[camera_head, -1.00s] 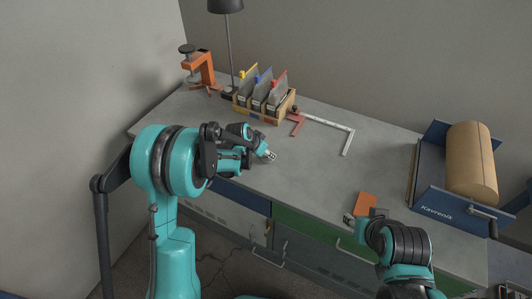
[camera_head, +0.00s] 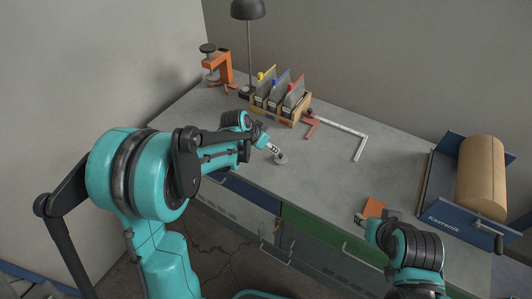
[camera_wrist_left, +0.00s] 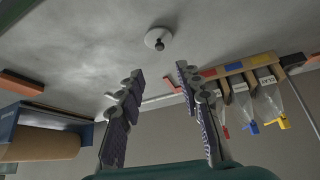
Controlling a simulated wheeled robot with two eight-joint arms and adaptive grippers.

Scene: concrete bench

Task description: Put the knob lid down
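The knob lid (camera_head: 281,158) is a small pale grey disc lying on the concrete bench. The left wrist view shows it as a whitish disc (camera_wrist_left: 152,36) with a dark knob, beyond the fingertips and apart from them. My left gripper (camera_head: 273,148) is just beside the lid in the head view. In the left wrist view its two fingers (camera_wrist_left: 160,70) are spread with nothing between them. My right gripper (camera_head: 361,218) is near the bench's front edge, too small to tell its finger state.
A wooden rack (camera_head: 285,117) with several tagged pouches stands behind the lid, next to a red-and-silver square (camera_head: 345,127). An orange clamp (camera_head: 220,69) and a lamp (camera_head: 249,45) are at back left. An orange pad (camera_head: 373,208) lies near my right gripper; a blue roll holder (camera_head: 437,211) is right.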

